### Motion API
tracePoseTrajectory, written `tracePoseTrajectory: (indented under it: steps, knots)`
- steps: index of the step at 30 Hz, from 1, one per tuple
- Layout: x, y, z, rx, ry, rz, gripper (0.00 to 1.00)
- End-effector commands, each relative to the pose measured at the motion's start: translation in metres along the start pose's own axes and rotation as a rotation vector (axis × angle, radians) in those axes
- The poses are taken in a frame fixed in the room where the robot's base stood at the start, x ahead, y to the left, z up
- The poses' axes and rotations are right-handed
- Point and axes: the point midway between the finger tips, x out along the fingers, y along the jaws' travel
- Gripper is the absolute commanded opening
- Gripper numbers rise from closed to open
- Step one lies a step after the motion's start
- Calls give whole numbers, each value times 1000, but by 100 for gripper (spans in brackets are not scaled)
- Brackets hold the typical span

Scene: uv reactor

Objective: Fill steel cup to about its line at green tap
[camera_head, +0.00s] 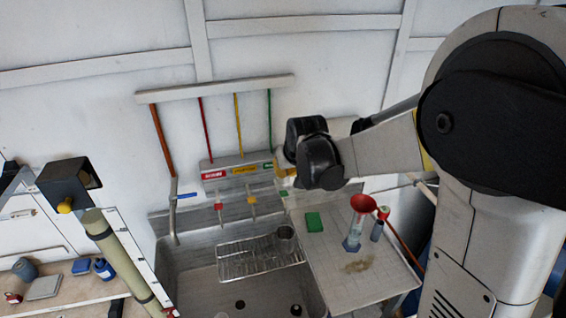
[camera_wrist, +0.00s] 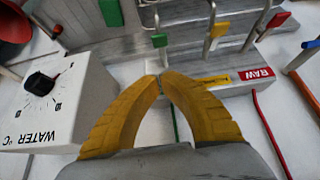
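The steel cup (camera_head: 287,238) stands at the right end of the wire rack (camera_head: 240,270) over the sink. Its line and inside are too small to see. The green tap handle (camera_wrist: 158,40) is just beyond my fingertips in the wrist view, beside the yellow handle (camera_wrist: 220,30) and red handle (camera_wrist: 278,18). My gripper (camera_wrist: 163,80) has its yellow fingertips together, with nothing seen between them. They are in front of the labelled tap box (camera_wrist: 235,83). In the head view my gripper (camera_head: 283,170) is at the box's right end, partly hidden by my wrist.
A box with a water temperature dial (camera_wrist: 40,82) stands close left in the wrist view. Right of the sink (camera_head: 190,285), the counter holds a green block (camera_head: 314,221), a red funnel (camera_head: 363,203) and bottles. A bent spout (camera_head: 174,210) stands at the sink's left.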

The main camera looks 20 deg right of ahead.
Motion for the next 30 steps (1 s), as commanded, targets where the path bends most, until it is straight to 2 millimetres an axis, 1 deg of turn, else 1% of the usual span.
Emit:
tracePoseTrajectory:
  steps: [1, 3, 9, 15, 25, 30]
  knots:
    - [13, 0, 0, 0, 0, 0, 0]
    - [26, 0, 0, 0, 0, 0, 0]
    - [46, 0, 21, 0, 0, 0, 0]
    - [53, 0, 28, 0, 0, 0, 0]
    - [53, 0, 29, 0, 2, 0, 0]
    - [60, 0, 39, 0, 88, 0, 0]
